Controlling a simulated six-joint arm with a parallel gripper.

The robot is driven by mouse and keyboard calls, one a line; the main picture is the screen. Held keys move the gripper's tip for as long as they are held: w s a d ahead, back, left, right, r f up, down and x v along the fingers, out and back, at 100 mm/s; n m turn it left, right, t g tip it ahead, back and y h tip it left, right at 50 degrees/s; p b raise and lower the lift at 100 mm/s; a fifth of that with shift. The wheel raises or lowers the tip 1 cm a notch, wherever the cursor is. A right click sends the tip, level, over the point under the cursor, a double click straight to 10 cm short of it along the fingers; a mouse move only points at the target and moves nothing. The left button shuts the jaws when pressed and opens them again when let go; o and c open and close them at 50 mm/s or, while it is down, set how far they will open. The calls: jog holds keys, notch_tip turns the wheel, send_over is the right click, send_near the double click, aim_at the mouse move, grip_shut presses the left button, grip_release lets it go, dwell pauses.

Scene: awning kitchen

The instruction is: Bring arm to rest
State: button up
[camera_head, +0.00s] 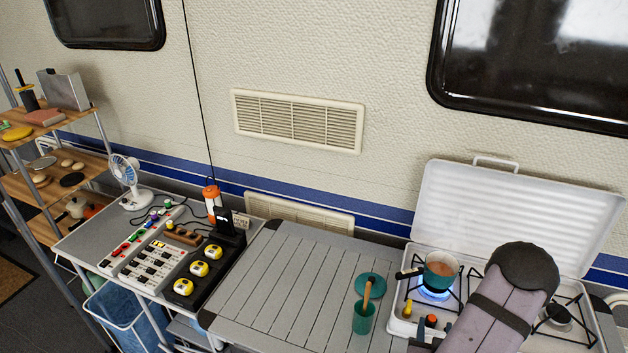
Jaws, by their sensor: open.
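My arm shows at the lower right, a grey-purple link with a black rounded joint, in front of the camp stove (592,343). The link runs down to the bottom edge of the picture. My gripper is not visible, so its jaws cannot be seen. The arm hides part of the stove's middle and front.
A teal pot (431,280) with brown contents sits over a blue flame on the left burner. A teal cup (363,322) with a wooden utensil and a teal lid (376,281) are on the slatted table (290,290), otherwise mostly clear. Switch panels and a fan (124,175) stand left.

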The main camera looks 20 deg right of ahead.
jog(key=w+a+n+g+y, duration=0.5)
jog(key=w+a, duration=0.4)
jog(key=a, duration=0.5)
jog(key=s+a+r+n+g+y, duration=0.1)
jog(key=s+a+r, duration=0.2)
jog(key=a, duration=0.3)
jog(key=s+a+r+n+g+y+b, duration=0.1)
jog(key=s+a+r+g+y, duration=0.15)
jog(key=a, duration=0.45)
jog(key=s+a+r+n+g+y, duration=0.1)
jog(key=s+a+r, duration=0.3)
jog(key=a, duration=0.2)
notch_tip(320, 180, down, 14)
jog(key=b, duration=1.3)
jog(key=shift+a+b, duration=0.2)
jog(key=shift+b, duration=0.1)
jog(key=shift+h, duration=0.25)
